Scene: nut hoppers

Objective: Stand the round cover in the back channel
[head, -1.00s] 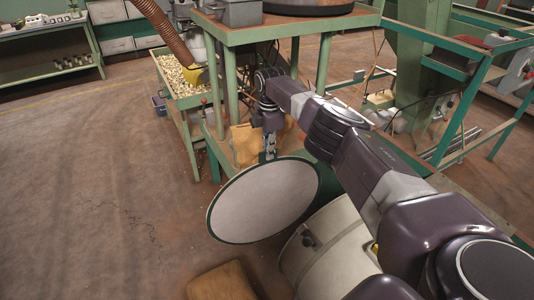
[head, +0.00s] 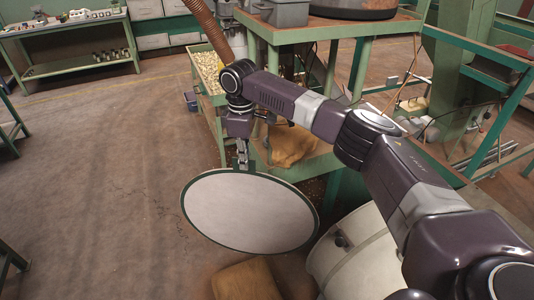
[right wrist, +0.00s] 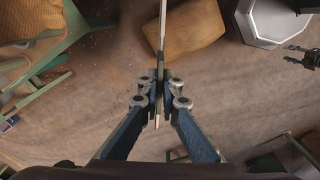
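The round cover (head: 250,213) is a large pale disc with a dark green rim. My right gripper (head: 243,163) is shut on its upper rim, and the disc hangs below it, clear of the gripper's arm. In the right wrist view the cover (right wrist: 162,40) shows nearly edge-on, between the closed fingertips of my right gripper (right wrist: 160,100). A small dark jointed part at that view's right edge looks like my left gripper (right wrist: 302,57); its fingers are too small to read. I cannot make out the back channel in either view.
A pale drum (head: 352,260) stands right of the cover, and a brown sack (head: 247,280) lies below it. A green table (head: 330,28) and a trough of nuts (head: 208,72) stand behind. Green frames edge the left side. The floor (head: 100,190) left of the cover is open.

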